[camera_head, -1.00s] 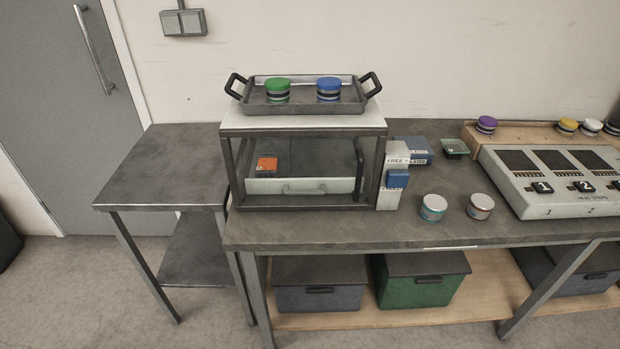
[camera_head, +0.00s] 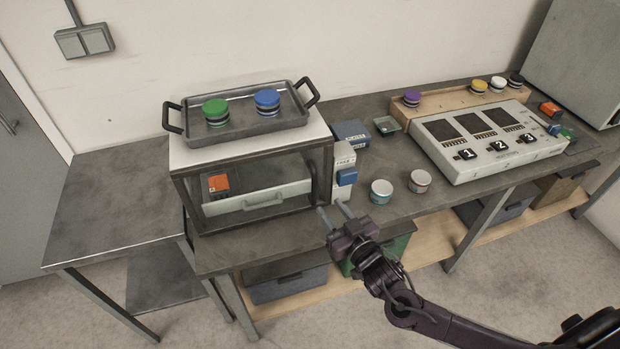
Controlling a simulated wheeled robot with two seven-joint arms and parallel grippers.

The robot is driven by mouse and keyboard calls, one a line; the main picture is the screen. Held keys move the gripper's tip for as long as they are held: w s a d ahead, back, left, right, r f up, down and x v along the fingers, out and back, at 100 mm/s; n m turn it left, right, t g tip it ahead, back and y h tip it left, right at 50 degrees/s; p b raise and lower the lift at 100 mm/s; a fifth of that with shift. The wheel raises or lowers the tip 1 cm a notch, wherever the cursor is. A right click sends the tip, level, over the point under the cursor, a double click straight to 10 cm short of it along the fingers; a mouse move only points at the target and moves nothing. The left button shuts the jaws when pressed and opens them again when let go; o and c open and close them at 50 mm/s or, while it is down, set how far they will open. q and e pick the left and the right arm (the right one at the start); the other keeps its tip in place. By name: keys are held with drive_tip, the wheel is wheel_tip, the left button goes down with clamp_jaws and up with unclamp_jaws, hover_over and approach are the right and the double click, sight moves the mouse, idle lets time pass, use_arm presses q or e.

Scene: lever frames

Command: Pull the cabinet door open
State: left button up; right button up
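The cabinet (camera_head: 188,155) is a box with a white top, a dark frame and a see-through front, standing on the left part of the grey bench. Its door (camera_head: 268,218) looks closed. The door's dark upright handle is at the right side of the front and is hard to make out against the frame now. My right gripper (camera_head: 334,211) is open and empty, its two fingers apart, in front of the cabinet's lower right corner. I cannot tell whether a finger touches the frame. My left gripper is not in view.
A tray (camera_head: 255,126) with a green-lidded jar (camera_head: 215,112) and a blue-lidded jar (camera_head: 267,103) sits on the cabinet. Two small jars (camera_head: 381,191) (camera_head: 420,181) are near the gripper. The side table (camera_head: 110,205) is clear.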

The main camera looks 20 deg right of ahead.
sight(316, 188)
drive_tip(key=p+x, duration=0.1)
drive_tip(key=x, duration=0.6)
drive_tip(key=shift+w+r+p, duration=0.15)
drive_tip(key=shift+w+p, duration=0.1)
drive_tip(key=shift+p, duration=0.05)
clamp_jaws()
